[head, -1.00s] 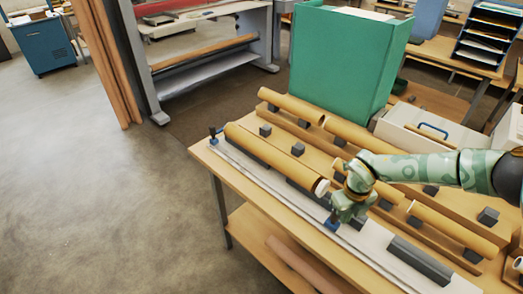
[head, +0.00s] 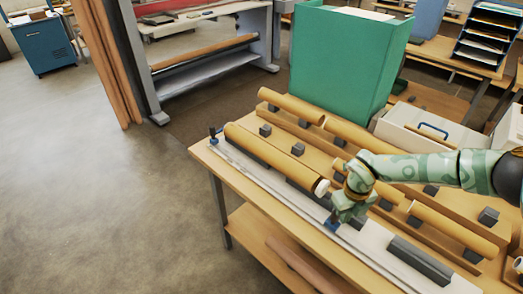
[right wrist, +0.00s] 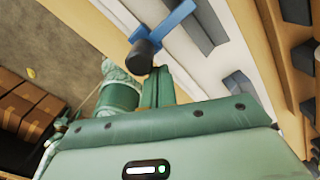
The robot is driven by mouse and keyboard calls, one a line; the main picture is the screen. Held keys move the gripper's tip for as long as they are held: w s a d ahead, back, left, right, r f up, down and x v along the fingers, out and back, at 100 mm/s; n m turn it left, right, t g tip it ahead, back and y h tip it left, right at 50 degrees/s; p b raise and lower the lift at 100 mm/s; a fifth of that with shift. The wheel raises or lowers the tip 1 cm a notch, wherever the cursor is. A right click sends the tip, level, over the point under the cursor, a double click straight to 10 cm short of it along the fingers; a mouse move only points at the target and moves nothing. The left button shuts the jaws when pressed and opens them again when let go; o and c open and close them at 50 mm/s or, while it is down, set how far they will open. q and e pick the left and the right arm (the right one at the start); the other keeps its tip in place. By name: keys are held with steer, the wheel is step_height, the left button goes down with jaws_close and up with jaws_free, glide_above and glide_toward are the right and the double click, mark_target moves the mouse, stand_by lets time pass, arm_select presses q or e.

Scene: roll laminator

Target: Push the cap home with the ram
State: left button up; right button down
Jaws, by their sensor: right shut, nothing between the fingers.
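A brown cardboard tube (head: 268,153) lies along the front of the bench in a dark cradle. A white cap (head: 321,187) sits at its near right end; how deep it sits I cannot tell. The blue ram (head: 332,224) stands on the rail to the right of the cap, just below my right gripper (head: 340,214). In the right wrist view the ram (right wrist: 178,17) shows as a blue bar with a dark round knob (right wrist: 139,58) close in front of my fingers. My right gripper is shut and empty; whether it touches the ram I cannot tell. My left gripper is not in view.
A blue and dark fitting (head: 213,135) stands at the rail's far left end. More tubes (head: 452,229) lie on cradles behind and to the right. A dark block (head: 420,260) is on the white board at right. A green box (head: 343,62) stands behind the bench.

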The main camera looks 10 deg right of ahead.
mark_target(328, 218)
steer(key=w+a+b, duration=0.4)
steer(key=w, duration=0.1)
steer(key=shift+w+a+f, duration=0.2)
steer(key=shift+a, duration=0.1)
steer(key=shift+w+r, duration=0.1)
steer(key=shift+r, duration=0.1)
steer(key=shift+s+d+r+p, duration=0.15)
steer(key=shift+s+d+p, duration=0.2)
steer(key=shift+s+p, duration=0.25)
steer(key=shift+d+p, duration=0.15)
steer(key=shift+p, duration=0.2)
steer(key=shift+s+d, duration=0.2)
steer(key=shift+s, duration=0.1)
